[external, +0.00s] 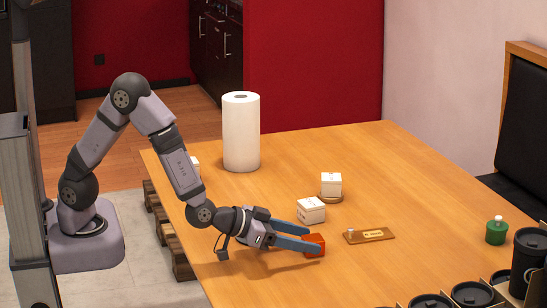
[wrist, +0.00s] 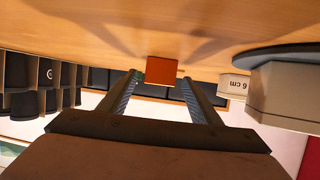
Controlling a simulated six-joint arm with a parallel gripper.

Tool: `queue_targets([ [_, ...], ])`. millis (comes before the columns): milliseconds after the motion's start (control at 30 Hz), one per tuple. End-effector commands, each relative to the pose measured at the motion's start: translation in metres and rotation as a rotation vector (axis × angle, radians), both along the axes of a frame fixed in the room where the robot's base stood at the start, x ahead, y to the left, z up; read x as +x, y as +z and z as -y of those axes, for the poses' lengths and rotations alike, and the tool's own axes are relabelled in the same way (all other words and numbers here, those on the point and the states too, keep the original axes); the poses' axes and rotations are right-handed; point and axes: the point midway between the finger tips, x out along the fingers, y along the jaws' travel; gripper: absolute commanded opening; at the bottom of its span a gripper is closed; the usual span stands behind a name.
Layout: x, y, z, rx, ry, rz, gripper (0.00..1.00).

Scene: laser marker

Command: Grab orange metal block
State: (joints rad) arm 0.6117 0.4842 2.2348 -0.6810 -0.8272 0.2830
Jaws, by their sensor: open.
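The orange metal block (external: 314,244) is a small cube on the wooden table, near its front middle. It also shows in the wrist view (wrist: 161,71), centred beyond and between the finger ends. My gripper (external: 305,240) is low over the table, with its fingers pointing right. Its two fingers (wrist: 163,78) are open, and the block is at their tips, one finger on each side in the picture. I cannot tell whether either finger touches it.
A white block (external: 311,210) is just behind the fingers. Another white block (external: 331,184) sits on a round wooden base. A wooden plate (external: 369,236) lies to the right. A paper roll (external: 241,132) stands at the back, a green container (external: 496,231) and black cups (external: 528,262) at right.

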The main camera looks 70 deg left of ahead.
Motion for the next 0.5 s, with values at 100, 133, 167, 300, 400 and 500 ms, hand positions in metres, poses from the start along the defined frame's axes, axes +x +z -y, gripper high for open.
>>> queue_targets([
  [100,0.014,-0.007,0.001,-0.001,0.001,0.000,0.58],
  [133,0.017,-0.008,0.002,0.000,0.001,-0.001,0.58],
  [167,0.020,-0.009,0.002,0.000,0.001,-0.001,0.58],
  [300,0.027,-0.012,0.003,0.001,-0.001,0.000,0.58],
  [400,0.028,-0.012,0.003,0.000,-0.002,0.000,0.58],
  [500,0.028,-0.012,0.003,0.000,-0.002,0.000,0.58],
])
